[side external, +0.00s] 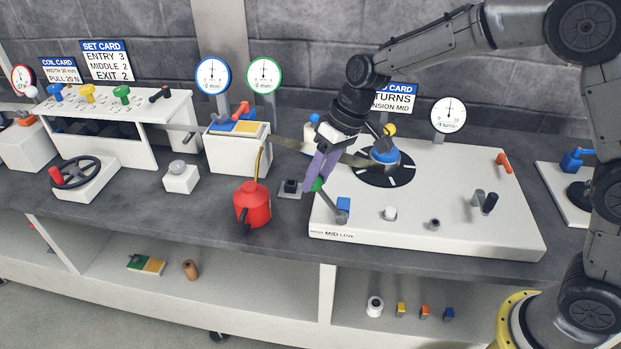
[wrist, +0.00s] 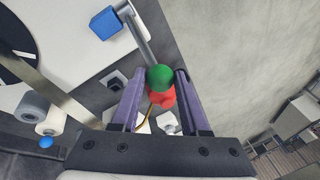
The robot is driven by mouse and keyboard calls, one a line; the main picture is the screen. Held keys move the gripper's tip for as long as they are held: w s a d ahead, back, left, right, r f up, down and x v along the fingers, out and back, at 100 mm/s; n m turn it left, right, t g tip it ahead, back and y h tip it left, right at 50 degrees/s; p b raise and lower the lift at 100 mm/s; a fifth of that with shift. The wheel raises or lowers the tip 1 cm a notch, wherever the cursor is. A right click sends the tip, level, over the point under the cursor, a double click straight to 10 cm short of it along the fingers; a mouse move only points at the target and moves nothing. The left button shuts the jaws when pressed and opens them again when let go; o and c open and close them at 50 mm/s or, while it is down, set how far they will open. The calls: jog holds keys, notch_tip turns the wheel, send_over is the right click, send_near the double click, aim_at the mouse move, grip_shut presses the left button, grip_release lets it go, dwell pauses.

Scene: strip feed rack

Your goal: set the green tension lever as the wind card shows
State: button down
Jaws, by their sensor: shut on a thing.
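The green tension lever has a green ball knob (side external: 317,185) on a grey stem that rises from a pivot at the front left of the white winding panel (side external: 440,180). In the side view it leans up and to the left. My gripper (side external: 321,168) comes down from above with its purple fingers at the knob. In the wrist view the green knob (wrist: 159,77) sits between the fingertips, which are shut on it. The wind card (side external: 396,97) stands behind, partly hidden by my arm; "TURNS" and "TENSION MID" can be made out. Small labels (side external: 331,234), including MID and LOW, are on the panel's front edge.
A blue block (side external: 343,204) sits beside the lever's pivot. A red oil can (side external: 253,204) stands left of the panel. A blue-topped spool on a black disc (side external: 385,175) is behind, with a metal strip running to it. A black crank (side external: 489,203) is at right.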

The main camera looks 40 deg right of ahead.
jog(key=shift+s+d+f, duration=0.1)
jog(key=shift+s+d, duration=0.25)
jog(key=shift+d, duration=0.05)
jog(key=shift+s+d+f, duration=0.1)
jog(key=shift+f, duration=0.05)
jog(key=c, duration=0.8)
grip_release()
jog(key=o, duration=0.4)
jog(key=shift+r, duration=0.2)
jog(key=shift+r, duration=0.25)
jog(key=v, duration=1.3)
jog(key=shift+r, duration=0.15)
jog(key=shift+w, duration=0.2)
